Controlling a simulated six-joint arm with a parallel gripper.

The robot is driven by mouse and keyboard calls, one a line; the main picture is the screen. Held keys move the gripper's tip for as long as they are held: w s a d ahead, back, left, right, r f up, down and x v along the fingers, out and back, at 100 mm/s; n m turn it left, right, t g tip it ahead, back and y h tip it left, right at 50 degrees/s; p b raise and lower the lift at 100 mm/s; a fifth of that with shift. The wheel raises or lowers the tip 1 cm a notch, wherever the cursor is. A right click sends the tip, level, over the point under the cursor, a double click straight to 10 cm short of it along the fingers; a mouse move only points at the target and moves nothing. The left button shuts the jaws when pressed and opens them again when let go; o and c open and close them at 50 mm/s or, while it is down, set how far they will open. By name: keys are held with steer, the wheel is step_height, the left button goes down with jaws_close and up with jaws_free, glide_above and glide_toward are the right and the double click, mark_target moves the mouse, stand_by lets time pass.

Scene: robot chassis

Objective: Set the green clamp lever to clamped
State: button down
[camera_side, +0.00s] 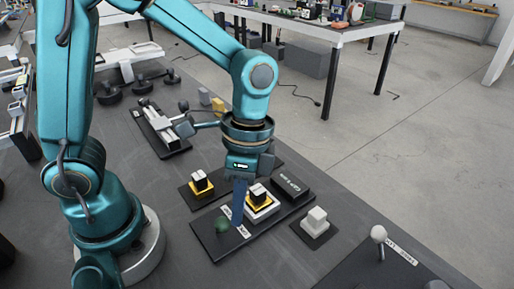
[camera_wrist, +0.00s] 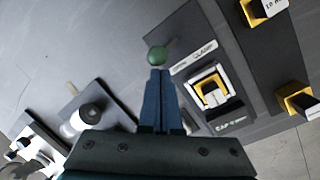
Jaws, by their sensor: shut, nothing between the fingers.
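The green clamp lever shows as a round green knob (camera_side: 222,224) at the left end of a dark plate with a white label in the side view. It also shows in the wrist view as a green ball (camera_wrist: 157,55) just beyond my fingertips. My gripper (camera_side: 238,222) points down with its blue fingers together, close beside the knob on its right. In the wrist view the fingers (camera_wrist: 158,72) are shut and empty, and their tips appear at the knob's edge. I cannot tell whether they touch it. The lever's shaft is mostly hidden.
A yellow-and-black block sits in a white holder (camera_side: 265,212) right of my fingers. Another yellow-and-black block (camera_side: 200,182) stands behind. A white block (camera_side: 316,219) and a white-knobbed lever (camera_side: 378,235) are to the right. A grey clamp device (camera_side: 165,128) stands behind. Bare bench lies in front.

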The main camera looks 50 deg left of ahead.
steer(key=shift+a+r+h, duration=0.2)
steer(key=shift+a+h, duration=0.2)
steer(key=shift+h, duration=0.2)
steer(key=shift+a+r+h, duration=0.15)
steer(key=shift+a+h, duration=0.6)
steer(key=shift+h, duration=0.05)
steer(key=shift+a+r+h, duration=0.1)
steer(key=shift+a+h, duration=0.6)
steer(key=shift+h, duration=0.1)
steer(key=shift+a+f+m+h, duration=0.15)
steer(key=shift+a+m+h, duration=0.05)
steer(key=shift+a+h, duration=0.8)
steer(key=shift+a+f+m+h, duration=0.2)
steer(key=shift+a+h, duration=0.6)
steer(key=shift+h, duration=0.3)
steer(key=shift+r, duration=0.1)
steer(key=shift+r, duration=0.8)
steer(key=shift+w, duration=0.1)
